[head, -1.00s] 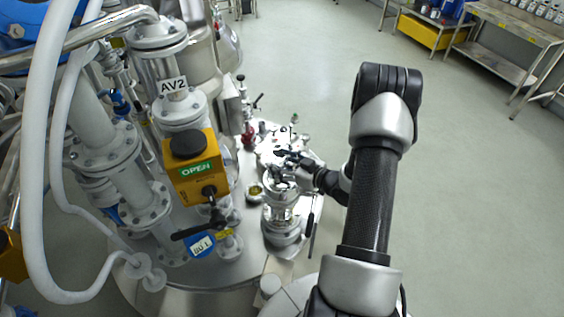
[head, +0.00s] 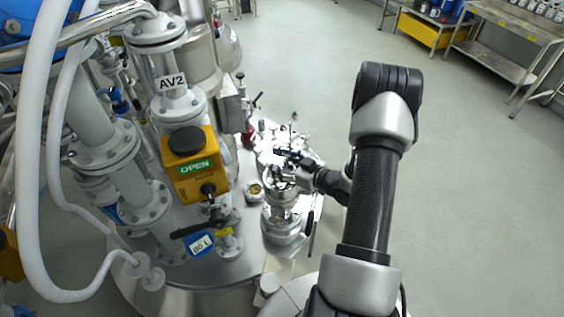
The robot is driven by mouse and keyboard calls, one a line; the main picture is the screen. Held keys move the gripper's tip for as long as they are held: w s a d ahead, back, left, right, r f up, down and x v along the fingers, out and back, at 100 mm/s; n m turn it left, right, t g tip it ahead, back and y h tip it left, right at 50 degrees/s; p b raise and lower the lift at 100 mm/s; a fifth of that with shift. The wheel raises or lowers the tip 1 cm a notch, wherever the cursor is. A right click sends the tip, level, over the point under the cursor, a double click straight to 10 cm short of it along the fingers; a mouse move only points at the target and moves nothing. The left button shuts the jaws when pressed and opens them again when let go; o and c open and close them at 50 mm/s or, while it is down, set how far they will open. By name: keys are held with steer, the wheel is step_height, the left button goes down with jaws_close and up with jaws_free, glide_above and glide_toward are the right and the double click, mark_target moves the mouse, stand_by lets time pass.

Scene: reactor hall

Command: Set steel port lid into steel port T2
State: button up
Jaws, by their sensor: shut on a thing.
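My gripper (head: 286,165) is at the end of my arm, above the reactor top. It is small and partly hidden by its own dark parts. It seems shut on a shiny steel piece (head: 281,183), likely the steel port lid, but the lid's outline is hard to tell. Just below stands a steel cylindrical port (head: 282,222) with a flanged base. I see no readable T2 label, so I cannot tell if this is port T2. I cannot tell whether the held piece touches the port.
Left of the port stand a yellow valve actuator (head: 190,165) marked OPEN, the AV2 pipe (head: 180,103) and a white hose (head: 30,200). A small round sight glass (head: 255,192) is close to the port. Open floor (head: 470,200) lies to the right.

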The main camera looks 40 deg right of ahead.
steer(key=shift+f+b, duration=1.1)
steer(key=shift+f, duration=0.35)
steer(key=shift+f+b, duration=0.6)
steer(key=shift+f, duration=0.05)
stand_by(1.1)
steer(key=o, duration=1.4)
steer(key=shift+c, duration=0.2)
steer(key=shift+s, duration=0.1)
steer(key=v, duration=1.2)
